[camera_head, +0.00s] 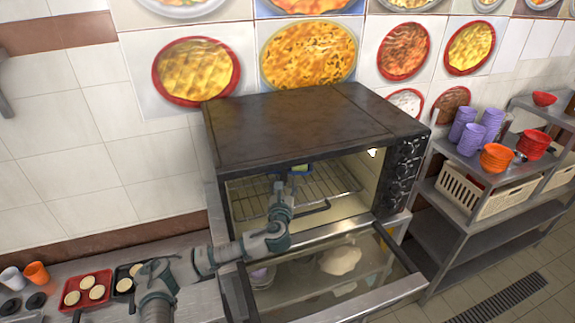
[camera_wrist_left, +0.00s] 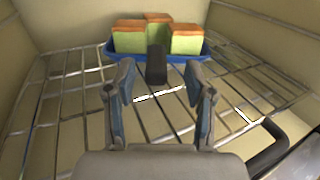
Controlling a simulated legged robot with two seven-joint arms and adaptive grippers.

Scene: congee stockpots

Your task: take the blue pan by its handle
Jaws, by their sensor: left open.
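The blue pan (camera_wrist_left: 188,59) sits on the wire rack inside the open oven, holding 3 green pieces with orange tops (camera_wrist_left: 130,37). Its short dark handle (camera_wrist_left: 156,66) points toward my left gripper (camera_wrist_left: 159,88). The gripper is open and empty, its two fingers on either side of the line of the handle; I cannot tell if the handle's end lies between the fingertips. In the head view, my left gripper (camera_head: 279,187) reaches into the oven and the pan (camera_head: 302,172) shows only as a small patch behind it. My right gripper is not in view.
The oven (camera_head: 310,125) surrounds the gripper, with its glass door (camera_head: 340,268) folded down below my arm. A dark curved bar (camera_wrist_left: 272,150) is close at the right. A red tray (camera_head: 88,290) with pale rounds stands on the left counter. Shelves with bowls stand right.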

